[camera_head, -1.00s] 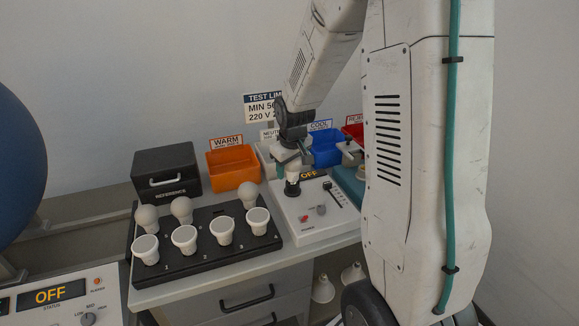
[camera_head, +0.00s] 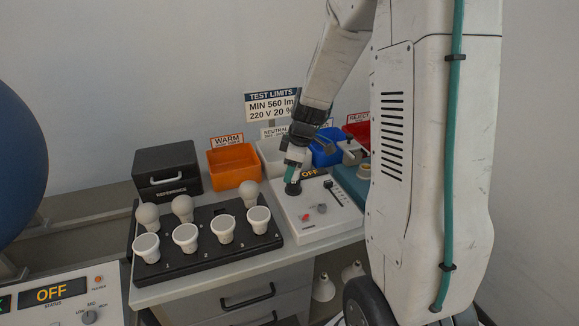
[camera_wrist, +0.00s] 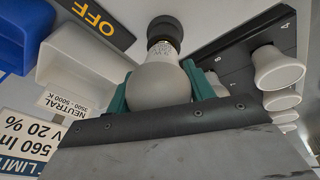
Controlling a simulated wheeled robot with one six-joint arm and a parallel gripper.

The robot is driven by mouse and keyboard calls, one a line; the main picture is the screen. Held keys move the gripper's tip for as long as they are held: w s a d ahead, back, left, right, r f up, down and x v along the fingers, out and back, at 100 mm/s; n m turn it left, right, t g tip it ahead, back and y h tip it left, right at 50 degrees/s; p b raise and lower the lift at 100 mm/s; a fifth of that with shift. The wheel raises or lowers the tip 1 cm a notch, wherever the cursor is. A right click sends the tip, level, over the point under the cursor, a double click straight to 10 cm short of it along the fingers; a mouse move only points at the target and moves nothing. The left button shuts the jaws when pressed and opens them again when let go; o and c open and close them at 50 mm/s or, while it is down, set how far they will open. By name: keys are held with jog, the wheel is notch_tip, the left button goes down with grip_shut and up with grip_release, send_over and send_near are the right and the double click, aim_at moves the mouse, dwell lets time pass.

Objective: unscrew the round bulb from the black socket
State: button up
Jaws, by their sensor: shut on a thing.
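The black socket (camera_head: 293,189) sits on the white test panel (camera_head: 318,222). In the wrist view, the black socket (camera_wrist: 162,27) is at the top, with the round white bulb (camera_wrist: 158,86) in line with it. My gripper (camera_head: 293,172) is directly above the socket, tilted. In the wrist view, my gripper (camera_wrist: 155,80) has its teal fingers on either side of the bulb, shut on it. In the head view the gripper mostly hides the bulb.
A black tray (camera_head: 190,262) holds several round and reflector bulbs left of the panel. Behind are an orange WARM bin (camera_head: 235,168), a white NEUTRAL bin (camera_head: 270,155), a blue bin (camera_head: 325,150) and a red bin (camera_head: 360,133). The panel's display (camera_head: 309,173) reads OFF.

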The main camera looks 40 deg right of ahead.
jog(key=n, duration=0.2)
jog(key=n+y, duration=0.1)
jog(key=n, duration=0.1)
jog(key=n+g, duration=0.1)
jog(key=n, duration=0.1)
jog(key=shift+s+a+n+y, duration=0.15)
jog(key=shift+s+n+y, duration=0.15)
jog(key=shift+n, duration=0.1)
jog(key=n, duration=0.3)
jog(key=n+g, duration=0.1)
jog(key=n, duration=0.1)
jog(key=shift+s+a+y, duration=0.25)
jog(key=shift+s+y, duration=0.05)
jog(key=shift+y, duration=0.1)
jog(key=n, duration=0.1)
jog(key=n+g, duration=0.1)
jog(key=shift+s+a+n, duration=0.2)
jog(key=shift+n, duration=0.2)
jog(key=o, duration=0.9)
jog(key=shift+c, duration=0.2)
